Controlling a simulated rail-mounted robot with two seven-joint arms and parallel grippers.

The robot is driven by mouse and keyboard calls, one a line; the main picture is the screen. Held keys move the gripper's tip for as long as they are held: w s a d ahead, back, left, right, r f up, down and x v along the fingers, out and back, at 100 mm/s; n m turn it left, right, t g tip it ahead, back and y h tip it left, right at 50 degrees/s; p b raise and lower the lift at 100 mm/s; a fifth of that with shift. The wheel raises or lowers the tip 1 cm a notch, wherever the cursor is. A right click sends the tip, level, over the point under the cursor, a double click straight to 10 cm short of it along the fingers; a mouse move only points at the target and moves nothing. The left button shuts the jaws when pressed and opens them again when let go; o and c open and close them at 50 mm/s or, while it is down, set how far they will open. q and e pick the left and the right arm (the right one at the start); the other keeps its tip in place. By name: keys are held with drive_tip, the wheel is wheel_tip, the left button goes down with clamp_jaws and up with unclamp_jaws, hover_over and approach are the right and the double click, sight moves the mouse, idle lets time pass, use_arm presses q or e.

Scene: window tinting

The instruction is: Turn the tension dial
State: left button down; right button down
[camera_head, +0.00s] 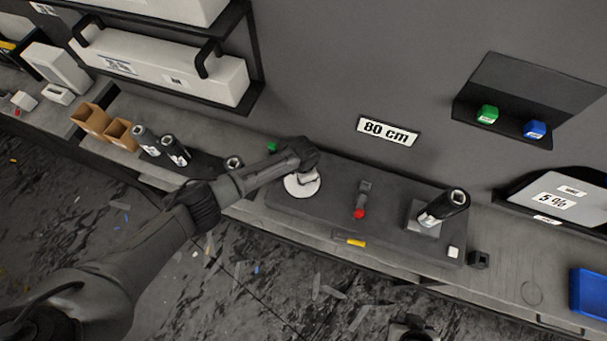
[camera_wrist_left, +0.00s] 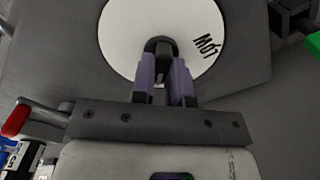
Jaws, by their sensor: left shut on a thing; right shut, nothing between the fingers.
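The tension dial (camera_head: 302,187) is a white disc on the left part of a dark grey device. In the left wrist view the dial (camera_wrist_left: 118,35) shows a dark raised knob and the word "LOW" upside down at its right. My left gripper (camera_wrist_left: 166,78) has its two purple fingers shut on the knob. In the head view my left arm and hand reach over the dial and hide part of it and the fingers. My right gripper (camera_head: 410,329) is partly in view at the bottom edge, away from the device, shut and empty.
The device also carries a red-tipped lever (camera_head: 360,212), a dark roll (camera_head: 445,207) in a holder and a small white block (camera_head: 453,252). Dark cylinders (camera_head: 175,151) stand left of my arm. A blue tray (camera_head: 591,292) is at the right. An "80 cm" sign (camera_head: 388,130) hangs behind.

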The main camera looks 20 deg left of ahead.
use_arm(q)
drive_tip(key=shift+m, duration=1.4)
drive_tip(key=c, duration=1.1)
unclamp_jaws()
drive_tip(key=shift+r, duration=0.1)
drive_tip(key=shift+r, duration=6.85)
